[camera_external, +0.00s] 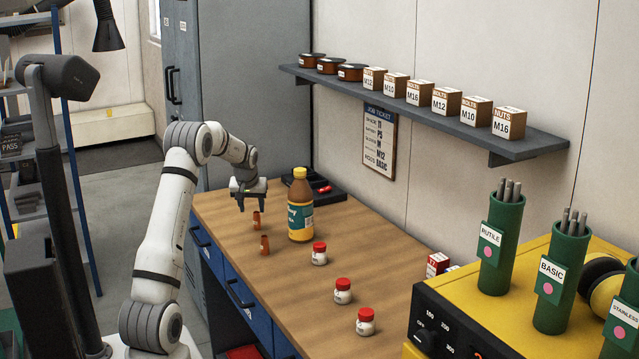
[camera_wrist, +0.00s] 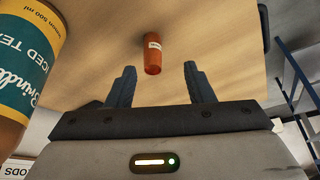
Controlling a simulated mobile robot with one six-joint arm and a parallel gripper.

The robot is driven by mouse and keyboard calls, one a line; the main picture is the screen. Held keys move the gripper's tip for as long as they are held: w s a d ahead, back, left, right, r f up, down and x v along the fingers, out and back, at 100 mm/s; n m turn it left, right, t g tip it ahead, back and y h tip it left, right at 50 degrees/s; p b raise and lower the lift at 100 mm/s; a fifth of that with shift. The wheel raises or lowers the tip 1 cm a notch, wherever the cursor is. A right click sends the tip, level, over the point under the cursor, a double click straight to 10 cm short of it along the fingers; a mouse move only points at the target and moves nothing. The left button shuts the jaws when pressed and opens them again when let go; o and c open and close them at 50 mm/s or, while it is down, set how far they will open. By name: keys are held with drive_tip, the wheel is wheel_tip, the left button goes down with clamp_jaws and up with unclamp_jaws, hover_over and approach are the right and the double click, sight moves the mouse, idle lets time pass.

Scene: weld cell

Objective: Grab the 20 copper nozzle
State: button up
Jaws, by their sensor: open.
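Two small copper nozzles stand on the wooden bench in the external view, a farther one (camera_external: 256,220) and a nearer one (camera_external: 265,245). Their size markings are too small to read there. My gripper (camera_external: 250,206) hangs above the farther nozzle, pointing down. In the wrist view my gripper (camera_wrist: 160,70) is open and empty. One copper nozzle (camera_wrist: 153,55) with a small white label shows beyond the fingertips, roughly between them and a little left. Its label is not legible, and I cannot tell which nozzle is the 20.
An iced tea bottle (camera_external: 300,207) stands close right of the nozzles and fills the left of the wrist view (camera_wrist: 25,70). Red-capped jars (camera_external: 319,254) stand nearer along the bench (camera_external: 290,300). A black tray (camera_external: 330,192) lies behind the bottle. A shelf (camera_external: 430,112) runs along the wall.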

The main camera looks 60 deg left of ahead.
sight(256, 214)
drive_tip(key=x, duration=0.2)
drive_tip(key=p+x, duration=0.1)
drive_tip(key=x, duration=0.1)
drive_tip(key=w+x, duration=0.1)
drive_tip(key=x, duration=0.2)
drive_tip(key=shift+d+p, duration=0.25)
drive_tip(key=shift+p, duration=0.15)
drive_tip(key=shift+c, duration=0.2)
clamp_jaws()
